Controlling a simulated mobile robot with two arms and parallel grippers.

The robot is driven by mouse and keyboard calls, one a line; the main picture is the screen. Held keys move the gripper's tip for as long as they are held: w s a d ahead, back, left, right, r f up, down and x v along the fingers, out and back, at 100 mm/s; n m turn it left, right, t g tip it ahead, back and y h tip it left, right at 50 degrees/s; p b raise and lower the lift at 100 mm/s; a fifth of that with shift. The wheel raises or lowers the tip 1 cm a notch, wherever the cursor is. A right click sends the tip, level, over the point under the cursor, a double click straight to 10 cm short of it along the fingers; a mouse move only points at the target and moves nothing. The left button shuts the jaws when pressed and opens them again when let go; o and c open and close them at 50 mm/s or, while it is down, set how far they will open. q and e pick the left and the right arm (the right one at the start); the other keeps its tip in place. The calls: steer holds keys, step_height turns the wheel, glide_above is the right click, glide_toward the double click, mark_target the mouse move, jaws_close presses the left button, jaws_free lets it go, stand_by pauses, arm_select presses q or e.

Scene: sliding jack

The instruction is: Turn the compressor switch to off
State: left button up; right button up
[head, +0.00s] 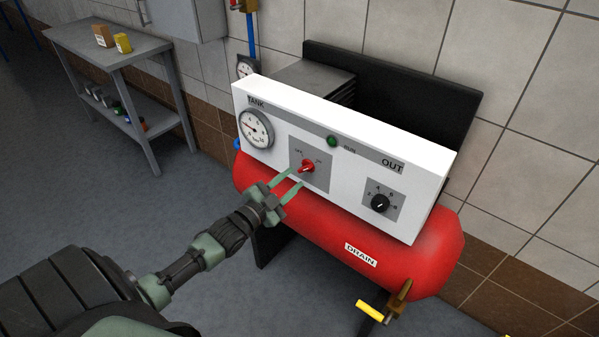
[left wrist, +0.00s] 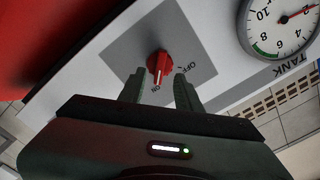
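The compressor switch is a red knob (head: 307,167) on a grey plate (head: 316,181) in the white panel (head: 345,172). In the left wrist view the red knob (left wrist: 158,62) has a white mark pointing down the picture, close to the ON label; the OFF label (left wrist: 186,68) is to its right. My left gripper (head: 297,178) is just in front of the knob. Its fingers are open, one on each side of the knob in the left wrist view (left wrist: 159,78). I cannot tell whether they touch it. My right gripper is not in view.
The panel also carries a TANK gauge (head: 255,129), a green lamp (head: 332,141) and a black OUT knob (head: 380,203). Below is the red tank (head: 432,262) with a yellow-handled drain valve (head: 369,310). A grey table (head: 100,45) stands back left, with open floor before it.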

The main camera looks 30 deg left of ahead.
mark_target(303, 170)
arm_select(q)
steer(key=w, duration=0.3)
steer(key=shift+w+f, duration=0.1)
steer(key=shift+w, duration=0.55)
steer(key=shift+d, duration=0.1)
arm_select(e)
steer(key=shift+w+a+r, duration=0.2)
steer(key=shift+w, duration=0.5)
arm_select(q)
jaws_close()
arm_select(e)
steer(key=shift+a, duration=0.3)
